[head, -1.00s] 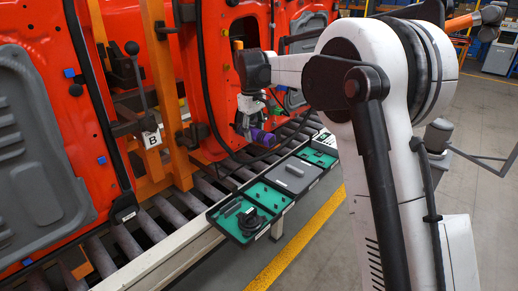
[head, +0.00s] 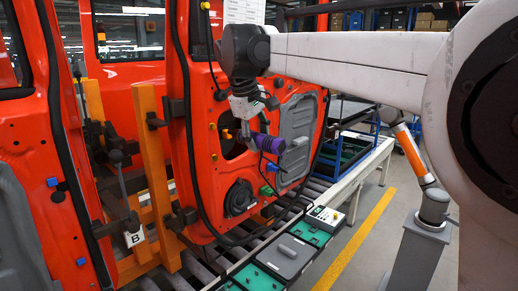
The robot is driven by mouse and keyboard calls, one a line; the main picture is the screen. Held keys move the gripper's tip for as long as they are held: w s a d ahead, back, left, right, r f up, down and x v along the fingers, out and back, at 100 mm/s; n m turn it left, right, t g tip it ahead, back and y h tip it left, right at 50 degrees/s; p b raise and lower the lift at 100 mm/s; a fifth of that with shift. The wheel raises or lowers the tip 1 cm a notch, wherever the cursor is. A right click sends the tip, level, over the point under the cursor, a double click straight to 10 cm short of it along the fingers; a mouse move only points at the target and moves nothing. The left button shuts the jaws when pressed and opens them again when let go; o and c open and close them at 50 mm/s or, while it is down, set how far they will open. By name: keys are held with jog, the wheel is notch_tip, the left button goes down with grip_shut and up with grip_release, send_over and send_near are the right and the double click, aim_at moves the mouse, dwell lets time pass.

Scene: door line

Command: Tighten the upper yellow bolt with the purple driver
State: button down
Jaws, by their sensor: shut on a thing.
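My gripper (head: 263,127) is shut on the purple driver (head: 269,143), in front of the red door (head: 190,78). The driver lies roughly sideways, its purple body to the right of the fingers. Its left end is near an orange-yellow piece (head: 228,133) at the edge of a dark door opening; whether they touch I cannot tell. A small yellow bolt-like spot (head: 213,126) shows on the door left of the opening. Another yellow spot (head: 205,5) is at the door's top. Which one is the upper bolt is unclear. My wrist hides part of the door.
A grey panel (head: 297,128) and a round black speaker (head: 239,197) are on the door. A black cable hangs near the driver. Green-lined trays (head: 310,233) stand below, beside the rollers. Orange posts (head: 153,135) are at left. Open floor lies right of the yellow line.

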aim_at(238, 131)
jog(key=shift+w+a+r+p, duration=0.1)
jog(key=shift+w+a+p, duration=0.35)
jog(key=shift+w+a, duration=1.55)
jog(key=shift+w+a+p, duration=0.5)
jog(key=shift+w+a, duration=0.15)
jog(key=shift+a, duration=0.15)
dwell(1.4)
jog(key=shift+s+d, duration=0.1)
dwell(0.5)
jog(key=shift+s+d+b, duration=0.65)
jog(key=shift+s+d, duration=1.7)
jog(key=shift+d, duration=0.1)
